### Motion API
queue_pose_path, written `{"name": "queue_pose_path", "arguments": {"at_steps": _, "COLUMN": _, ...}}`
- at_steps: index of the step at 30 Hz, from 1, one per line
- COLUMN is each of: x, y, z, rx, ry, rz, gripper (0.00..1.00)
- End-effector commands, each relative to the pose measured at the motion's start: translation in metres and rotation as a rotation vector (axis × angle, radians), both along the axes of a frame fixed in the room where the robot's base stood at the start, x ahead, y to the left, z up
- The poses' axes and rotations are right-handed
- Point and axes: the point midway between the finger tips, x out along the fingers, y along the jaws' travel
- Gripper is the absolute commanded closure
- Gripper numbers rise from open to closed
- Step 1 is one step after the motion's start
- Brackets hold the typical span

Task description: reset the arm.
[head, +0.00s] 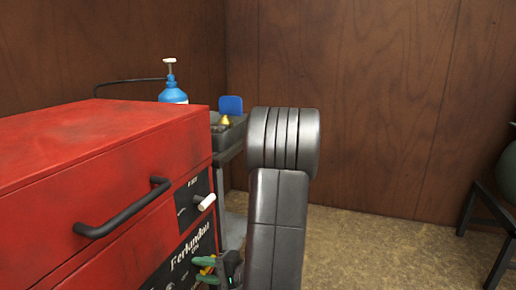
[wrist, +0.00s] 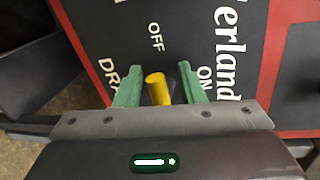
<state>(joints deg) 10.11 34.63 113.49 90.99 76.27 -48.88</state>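My gripper (head: 205,271) is low in front of the black panel (head: 199,245) of the red cabinet in the head view. In the wrist view its two green fingers (wrist: 159,84) are apart, on either side of a yellow knob (wrist: 158,88) on the panel. Gaps show between the knob and both fingers, so the gripper is open. Labels OFF, ON and the start of another word surround the knob. My arm stands upright in the middle of the head view and hides part of what is behind it.
The red cabinet (head: 90,150) with a black handle (head: 122,208) fills the left. A white-tipped knob (head: 206,202) sticks out above the gripper. The floor (head: 375,250) at right is clear up to a dark stand (head: 490,215).

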Motion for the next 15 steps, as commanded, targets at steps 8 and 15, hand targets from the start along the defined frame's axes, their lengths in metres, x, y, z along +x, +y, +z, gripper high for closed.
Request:
{"name": "queue_pose_path", "arguments": {"at_steps": 8, "x": 0.0005, "y": -0.0006, "z": 0.0074, "rx": 0.045, "ry": 0.128, "rz": 0.000, "gripper": 0.64}}
{"name": "queue_pose_path", "arguments": {"at_steps": 15, "x": 0.0013, "y": -0.0009, "z": 0.0078, "rx": 0.077, "ry": 0.216, "rz": 0.000, "gripper": 0.64}}
